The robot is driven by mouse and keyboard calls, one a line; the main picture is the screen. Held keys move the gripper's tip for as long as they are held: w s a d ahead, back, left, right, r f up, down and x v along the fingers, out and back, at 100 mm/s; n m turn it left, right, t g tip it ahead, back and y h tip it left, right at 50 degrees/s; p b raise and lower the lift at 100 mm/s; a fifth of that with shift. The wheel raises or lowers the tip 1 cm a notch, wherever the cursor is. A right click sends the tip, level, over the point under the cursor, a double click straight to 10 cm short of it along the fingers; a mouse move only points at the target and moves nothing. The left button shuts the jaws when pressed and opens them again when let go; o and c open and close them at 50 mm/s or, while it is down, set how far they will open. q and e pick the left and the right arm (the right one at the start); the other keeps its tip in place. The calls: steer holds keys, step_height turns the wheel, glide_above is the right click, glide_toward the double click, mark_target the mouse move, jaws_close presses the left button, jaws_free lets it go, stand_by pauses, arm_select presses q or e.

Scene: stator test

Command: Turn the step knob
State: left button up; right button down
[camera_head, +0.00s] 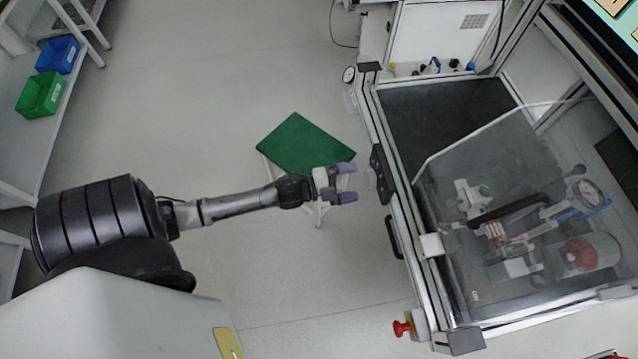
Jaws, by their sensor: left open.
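My left gripper (346,183) is open and empty, its two purple fingertips pointing right. Just right of the fingertips, on the front side of the test bench, is a round grey knob (371,179) beside a dark panel (381,174). I take this to be the step knob. A small gap shows between the fingertips and the knob, and they do not appear to touch it. The knob lies roughly level with the space between the fingers. My right gripper is not in view.
The test bench (440,120) has a clear cover over a fixture with a dial gauge (588,195). A black handle (394,237) and a red emergency button (401,328) sit along its front. Green (41,95) and blue (57,55) bins are far left.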

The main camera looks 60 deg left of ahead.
arm_select(q)
steer(key=v, duration=0.9)
steer(key=shift+p, duration=0.3)
steer(key=shift+r, duration=0.1)
steer(key=s+a+f+n+g+y, duration=0.4)
steer(key=a+f+n+g+y, duration=0.3)
steer(key=n+g+y, duration=0.25)
steer(key=s+d+r+n+g+h, duration=0.2)
steer(key=s+d+r, duration=0.15)
steer(key=d, duration=0.55)
steer(key=s+d+r+n+g+h, duration=0.25)
steer(key=s+d, duration=0.25)
steer(key=d, duration=0.4)
step_height(320, 180, up, 35)
steer(key=y+p, duration=0.1)
steer(key=p, duration=3.3)
steer(key=shift+w+d+t+p, duration=0.2)
steer(key=shift+d+t+p, duration=0.1)
steer(key=shift+r, duration=0.1)
